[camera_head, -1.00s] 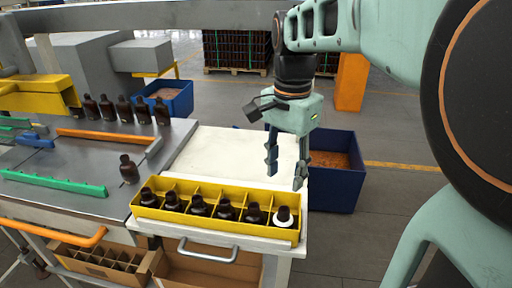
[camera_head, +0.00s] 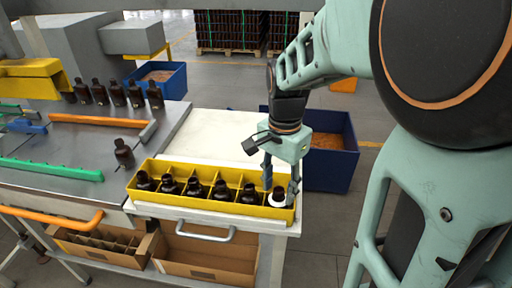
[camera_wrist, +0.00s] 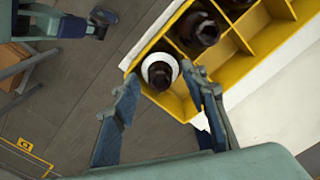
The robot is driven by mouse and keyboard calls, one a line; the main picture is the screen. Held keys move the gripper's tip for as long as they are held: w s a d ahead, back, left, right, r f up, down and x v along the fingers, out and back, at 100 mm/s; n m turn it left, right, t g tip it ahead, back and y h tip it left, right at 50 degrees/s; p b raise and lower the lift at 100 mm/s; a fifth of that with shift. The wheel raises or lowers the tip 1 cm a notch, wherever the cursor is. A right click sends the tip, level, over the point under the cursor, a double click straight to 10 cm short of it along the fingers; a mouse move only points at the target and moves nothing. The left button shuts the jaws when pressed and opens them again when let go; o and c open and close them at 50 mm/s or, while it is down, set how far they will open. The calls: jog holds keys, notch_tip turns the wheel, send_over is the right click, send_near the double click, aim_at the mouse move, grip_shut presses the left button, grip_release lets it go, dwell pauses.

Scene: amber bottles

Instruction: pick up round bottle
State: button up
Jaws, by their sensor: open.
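A yellow divided tray (camera_head: 171,211) on the white table holds a row of dark bottles. The bottle in its rightmost front compartment (camera_head: 277,197) has a white round body or collar and a dark neck; it also shows in the wrist view (camera_wrist: 159,70). My gripper (camera_head: 280,186) is open and points down just above this bottle. In the wrist view my gripper (camera_wrist: 163,88) has one finger on each side of the white-collared bottle, with a gap to it. A dark bottle (camera_wrist: 197,30) stands in the neighbouring compartment. The lower part of the white-collared bottle is hidden.
Several dark bottles (camera_head: 116,94) stand at the back of the metal table, and a single one (camera_head: 124,153) stands left of the tray. A blue bin (camera_head: 334,170) is behind my gripper. The white tabletop (camera_head: 215,139) behind the tray is clear.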

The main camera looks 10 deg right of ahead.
grip_shut()
jog(key=shift+r, duration=0.1)
dwell(0.4)
